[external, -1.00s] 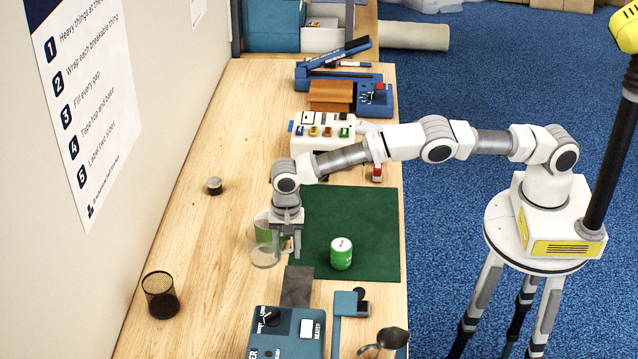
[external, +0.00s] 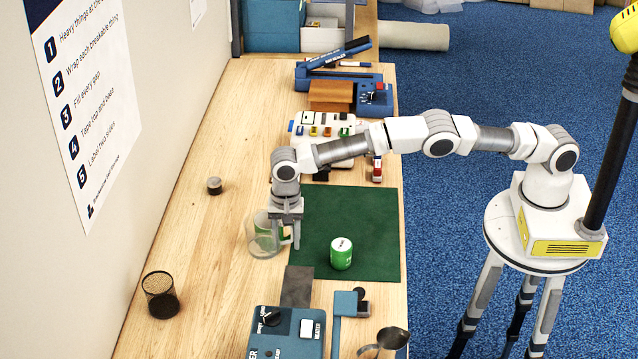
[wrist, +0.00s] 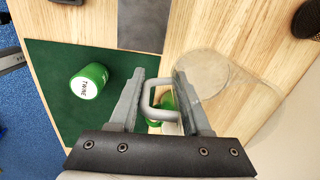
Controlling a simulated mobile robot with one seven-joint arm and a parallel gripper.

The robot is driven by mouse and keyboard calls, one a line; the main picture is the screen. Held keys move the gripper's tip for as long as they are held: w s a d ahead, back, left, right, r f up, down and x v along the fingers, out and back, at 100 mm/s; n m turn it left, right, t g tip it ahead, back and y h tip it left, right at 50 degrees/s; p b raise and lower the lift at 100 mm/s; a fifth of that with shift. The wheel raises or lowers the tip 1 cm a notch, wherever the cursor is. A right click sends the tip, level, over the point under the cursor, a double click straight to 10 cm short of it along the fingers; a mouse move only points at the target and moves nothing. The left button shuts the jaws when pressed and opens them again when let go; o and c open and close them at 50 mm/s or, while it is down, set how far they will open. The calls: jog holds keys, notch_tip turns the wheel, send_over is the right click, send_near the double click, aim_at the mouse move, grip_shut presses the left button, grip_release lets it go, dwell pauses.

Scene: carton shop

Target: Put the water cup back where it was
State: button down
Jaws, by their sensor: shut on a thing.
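The water cup (external: 259,242) is a clear, see-through vessel with a grey handle, beside the left edge of the green mat in the external view. In the wrist view the clear cup (wrist: 235,100) shows at the right. My gripper (external: 287,240) points down at the cup's handle side. In the wrist view my gripper (wrist: 158,95) is shut on the handle, which lies between its fingers. Something green shows behind or through the cup and is partly hidden. I cannot tell whether the cup's base touches the table.
A green can labelled TWINE (external: 341,254) stands on the dark green mat (external: 370,215). A grey plate (external: 297,286) and a blue device (external: 290,335) lie nearer the front. A black mesh cup (external: 161,294) and a small dark jar (external: 214,186) stand left. Bare wood lies between them.

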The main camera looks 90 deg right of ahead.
notch_tip(320, 180, up, 5)
jog(key=shift+f, duration=0.1)
jog(key=shift+d+r, duration=0.25)
jog(key=s+d+r+b, duration=0.1)
jog(key=s+d+b, duration=0.3)
jog(key=d, duration=0.8)
jog(key=s+d+r+b, duration=0.1)
jog(key=s+d+b, duration=0.2)
jog(key=d, duration=0.9)
jog(key=s+d+f+m+b, duration=0.1)
jog(key=s+d+b, duration=0.2)
jog(key=s+d, duration=0.5)
jog(key=s+d+f+b, duration=0.25)
jog(key=s+d, duration=0.25)
jog(key=s, duration=0.6)
jog(key=w+a+f, duration=0.2)
jog(key=w+f, duration=0.1)
jog(key=w+a+f, duration=0.3)
jog(key=f, duration=0.1)
jog(key=w+a+f, duration=0.2)
jog(key=a+f, duration=0.1)
jog(key=shift+w+f, duration=0.35)
jog(key=shift+w, duration=0.05)
jog(key=shift+f, duration=2)
